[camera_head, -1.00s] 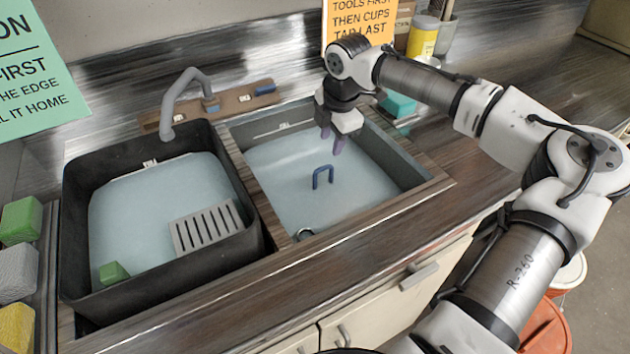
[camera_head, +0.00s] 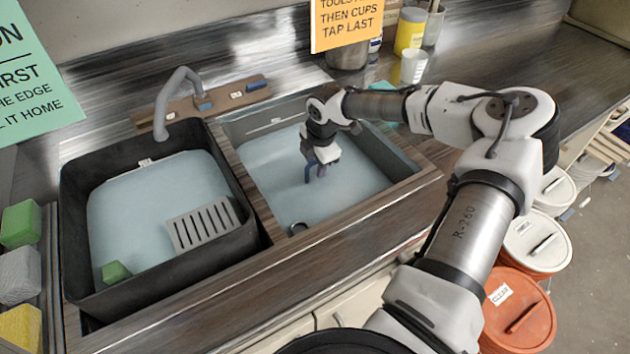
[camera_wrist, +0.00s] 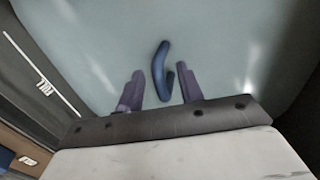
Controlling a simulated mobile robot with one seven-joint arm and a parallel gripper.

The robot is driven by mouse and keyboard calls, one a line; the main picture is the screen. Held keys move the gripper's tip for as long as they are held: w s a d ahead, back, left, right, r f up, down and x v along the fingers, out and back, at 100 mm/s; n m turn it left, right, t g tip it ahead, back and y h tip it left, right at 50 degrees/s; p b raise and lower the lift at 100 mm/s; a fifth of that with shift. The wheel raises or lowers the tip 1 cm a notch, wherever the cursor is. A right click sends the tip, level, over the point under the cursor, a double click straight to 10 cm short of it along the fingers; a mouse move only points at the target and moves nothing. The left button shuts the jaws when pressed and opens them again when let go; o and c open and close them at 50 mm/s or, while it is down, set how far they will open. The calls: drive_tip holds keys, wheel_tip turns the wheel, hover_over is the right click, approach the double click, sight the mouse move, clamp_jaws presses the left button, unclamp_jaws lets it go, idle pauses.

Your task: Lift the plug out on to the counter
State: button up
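The plug's blue loop handle (camera_head: 307,172) stands up out of the cloudy water in the right basin (camera_head: 225,133); the plug body under the water is hidden. My gripper (camera_head: 316,173) is low over that basin, right at the handle. In the wrist view, the blue handle (camera_wrist: 160,68) lies between the two purple fingers of my gripper (camera_wrist: 160,78). The fingers are apart, with gaps on both sides; the right finger is closer to the handle. The counter (camera_head: 420,205) runs around the basins.
A black tub (camera_head: 255,235) with water, a slotted grey plate (camera_head: 203,225) and a green block fills the left side. A tap (camera_head: 160,115) stands behind. A white cup (camera_head: 413,66) is at the back.

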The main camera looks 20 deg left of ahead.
drive_tip(key=shift+w+a+f, duration=0.15)
drive_tip(key=shift+f, duration=0.75)
clamp_jaws()
